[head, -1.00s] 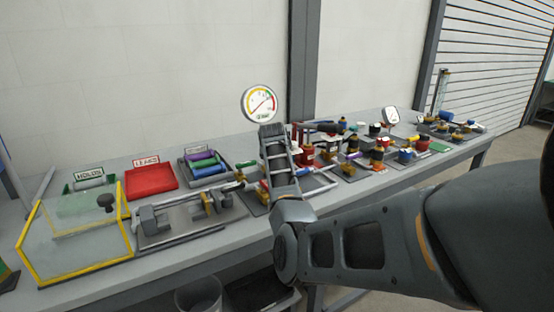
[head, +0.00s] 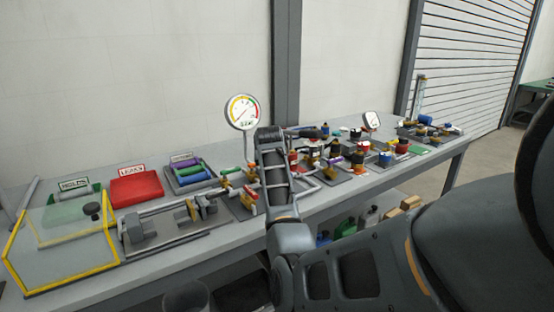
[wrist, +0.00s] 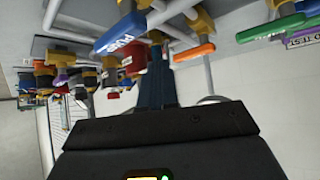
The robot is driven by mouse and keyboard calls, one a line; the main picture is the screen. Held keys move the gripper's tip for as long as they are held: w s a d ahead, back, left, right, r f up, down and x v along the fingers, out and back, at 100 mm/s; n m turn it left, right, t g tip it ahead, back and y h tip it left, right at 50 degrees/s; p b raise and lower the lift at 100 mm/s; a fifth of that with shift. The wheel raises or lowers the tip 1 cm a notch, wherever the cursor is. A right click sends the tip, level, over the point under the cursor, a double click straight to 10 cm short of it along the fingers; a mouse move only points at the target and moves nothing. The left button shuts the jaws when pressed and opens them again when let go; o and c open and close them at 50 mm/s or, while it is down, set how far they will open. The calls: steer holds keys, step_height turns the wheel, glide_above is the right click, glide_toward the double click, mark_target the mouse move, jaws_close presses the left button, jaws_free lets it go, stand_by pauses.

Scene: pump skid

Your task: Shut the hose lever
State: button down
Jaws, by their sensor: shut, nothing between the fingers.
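My gripper (wrist: 156,72) shows in the wrist view with its dark fingers together and nothing between them. A blue lever with white lettering (wrist: 120,34) is above and left of the fingertips. An orange lever (wrist: 194,53) is just right of them. A green lever (wrist: 270,28) lies farther right. I cannot tell which of these is the hose lever, or whether the fingers touch any. In the head view my forearm hides part of the pipework; a red lever (head: 249,193) shows just left of it. The fingers are not clear there.
A round gauge (head: 242,112) stands behind my arm. A yellow-edged clear guard (head: 66,290), a red tray (head: 136,190) and a clamp fixture (head: 133,229) are at left. Several valves crowd the bench to the right. The grey bench's front edge runs below my arm.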

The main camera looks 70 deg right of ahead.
steer(key=shift+s+a+r, duration=0.6)
steer(key=shift+s+r, duration=0.1)
steer(key=shift+r, duration=0.1)
steer(key=shift+s+a+r, duration=0.55)
steer(key=shift+s+r, duration=0.15)
steer(key=shift+r, duration=0.1)
